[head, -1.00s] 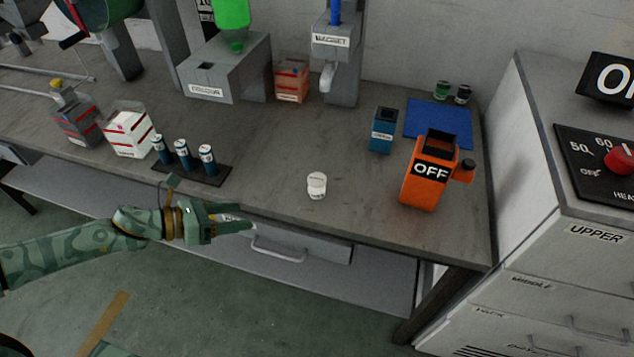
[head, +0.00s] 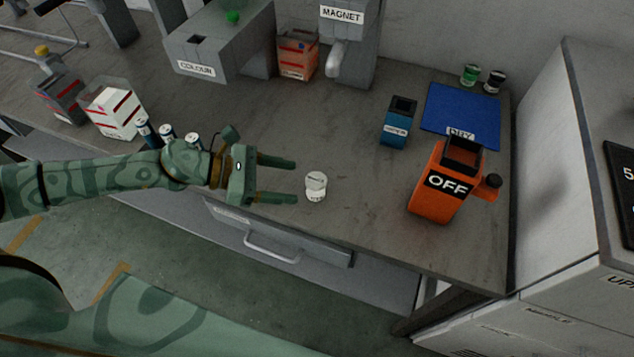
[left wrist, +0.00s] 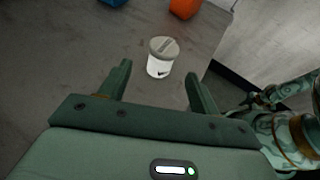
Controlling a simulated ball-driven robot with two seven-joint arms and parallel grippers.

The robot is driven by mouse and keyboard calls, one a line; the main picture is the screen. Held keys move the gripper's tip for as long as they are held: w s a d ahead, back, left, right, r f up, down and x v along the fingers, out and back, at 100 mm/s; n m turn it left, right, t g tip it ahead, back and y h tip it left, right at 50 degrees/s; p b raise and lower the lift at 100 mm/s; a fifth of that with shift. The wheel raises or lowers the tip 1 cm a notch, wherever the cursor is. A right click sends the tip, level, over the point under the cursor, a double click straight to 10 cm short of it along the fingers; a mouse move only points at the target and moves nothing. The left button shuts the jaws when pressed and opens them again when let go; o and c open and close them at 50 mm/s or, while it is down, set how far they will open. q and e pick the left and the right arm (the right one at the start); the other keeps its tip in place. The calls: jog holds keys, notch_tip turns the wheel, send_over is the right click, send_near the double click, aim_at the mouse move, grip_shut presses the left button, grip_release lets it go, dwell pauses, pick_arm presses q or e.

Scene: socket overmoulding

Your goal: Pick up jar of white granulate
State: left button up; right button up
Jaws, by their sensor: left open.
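The jar of white granulate (head: 316,187), small and white with a pale grey lid, stands upright on the grey bench (head: 360,230) near its front edge. In the left wrist view the jar (left wrist: 161,58) is just beyond the fingertips, roughly between them. My left gripper (head: 295,181) is open and empty, its fingers pointing right toward the jar with a small gap. The gripper also shows in the left wrist view (left wrist: 157,72). My right gripper is not clearly in view.
The orange OFF box (head: 436,205) and a blue box (head: 397,122) stand right of the jar. A blue mat (head: 455,105) lies behind them. The bench around the jar is clear.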

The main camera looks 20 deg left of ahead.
aim_at(324, 188)
pick_arm(q)
jog(key=x, duration=0.9)
jog(key=shift+f, duration=0.2)
jog(key=shift+s, duration=0.1)
jog(key=c, duration=1.1)
